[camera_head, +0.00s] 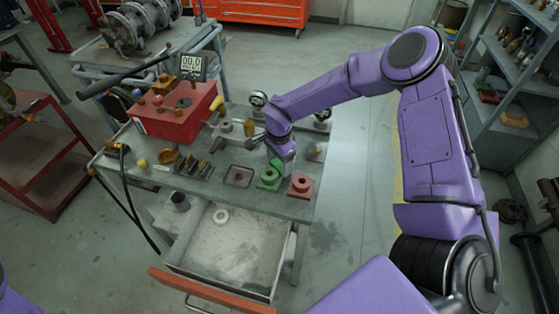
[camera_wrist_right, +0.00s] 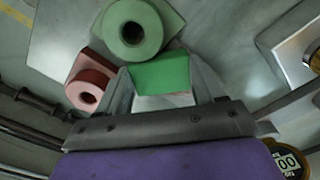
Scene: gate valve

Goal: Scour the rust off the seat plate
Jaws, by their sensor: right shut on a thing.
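My right gripper (camera_head: 284,160) reaches down over the workbench, beside a green block with a round holed top (camera_head: 269,178). In the right wrist view the gripper (camera_wrist_right: 160,92) is shut on a flat-faced green pad (camera_wrist_right: 161,73). The green holed block (camera_wrist_right: 133,28) is just beyond the pad; I cannot tell whether they touch. A pale metal plate (camera_wrist_right: 276,38) with a rusty brown round part at the right edge may be the seat plate; it is cut off, apart from the pad. In the head view a square plate (camera_head: 238,177) lies left of the green block. My left gripper is out of view.
A red holed block (camera_head: 301,186) stands right of the green one. A red box (camera_head: 175,113), a digital readout (camera_head: 191,67) and dial gauges (camera_head: 258,99) stand farther back. Small tools crowd the left. An open drawer (camera_head: 232,258) juts out in front.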

